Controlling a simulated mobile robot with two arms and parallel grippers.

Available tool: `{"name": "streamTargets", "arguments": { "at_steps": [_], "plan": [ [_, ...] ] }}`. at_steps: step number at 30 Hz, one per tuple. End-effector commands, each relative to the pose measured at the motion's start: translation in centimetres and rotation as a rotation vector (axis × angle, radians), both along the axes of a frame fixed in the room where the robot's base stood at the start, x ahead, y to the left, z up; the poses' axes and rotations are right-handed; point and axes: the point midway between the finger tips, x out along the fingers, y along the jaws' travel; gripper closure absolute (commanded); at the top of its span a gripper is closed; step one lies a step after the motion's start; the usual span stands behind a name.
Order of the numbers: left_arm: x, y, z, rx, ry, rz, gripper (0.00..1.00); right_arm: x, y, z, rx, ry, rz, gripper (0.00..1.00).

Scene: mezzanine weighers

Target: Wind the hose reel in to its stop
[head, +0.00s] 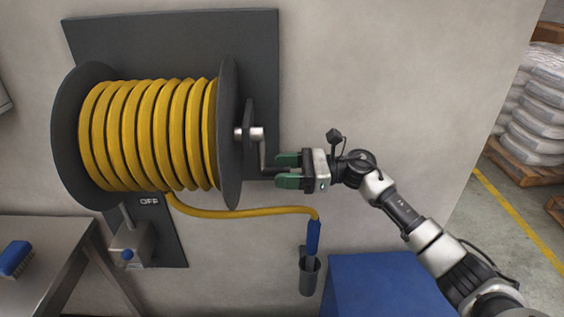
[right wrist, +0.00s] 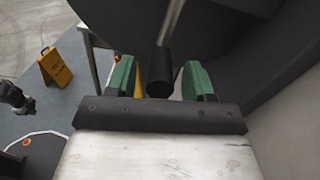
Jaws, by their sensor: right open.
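The hose reel (head: 150,135) is mounted on a dark wall plate, with yellow hose wound in several turns between two dark discs. A metal crank arm comes off its right side and bends down to a dark handle (head: 272,170). A hose tail (head: 240,212) hangs from the reel to a blue nozzle (head: 313,238) in a dark holder. My right gripper (head: 286,171) is open, its green fingers level with the handle. In the right wrist view the handle (right wrist: 159,75) stands between the two fingers (right wrist: 162,82), with gaps on both sides.
A valve box (head: 130,245) marked OFF is below the reel. A metal table (head: 45,255) with a blue brush (head: 15,259) stands at the lower left. A blue box (head: 385,285) is below my right arm. Sacks on pallets (head: 535,110) and a yellow wet-floor sign (right wrist: 57,66) are farther off.

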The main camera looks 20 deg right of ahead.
Motion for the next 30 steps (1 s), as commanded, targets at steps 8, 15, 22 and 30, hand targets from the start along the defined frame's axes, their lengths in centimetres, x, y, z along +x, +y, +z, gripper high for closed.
{"name": "streamTargets", "arguments": {
  "at_steps": [8,15,22,30],
  "plan": [
    [0.02,-0.03,0.32,0.000,0.000,0.000,1.00,0.22,0.68,-0.03,0.000,0.000,-0.001,0.47],
    [0.04,-0.03,0.31,0.000,0.000,0.000,1.00,0.20,0.66,-0.02,0.000,0.000,-0.001,0.67],
    [0.03,-0.03,0.32,0.000,-0.001,0.000,1.00,0.20,0.65,-0.01,0.000,0.000,-0.001,1.00],
    [0.03,-0.05,-0.14,0.000,-0.001,0.000,1.00,0.19,0.50,-0.17,-0.002,-0.008,-0.001,1.00]
  ]
}}
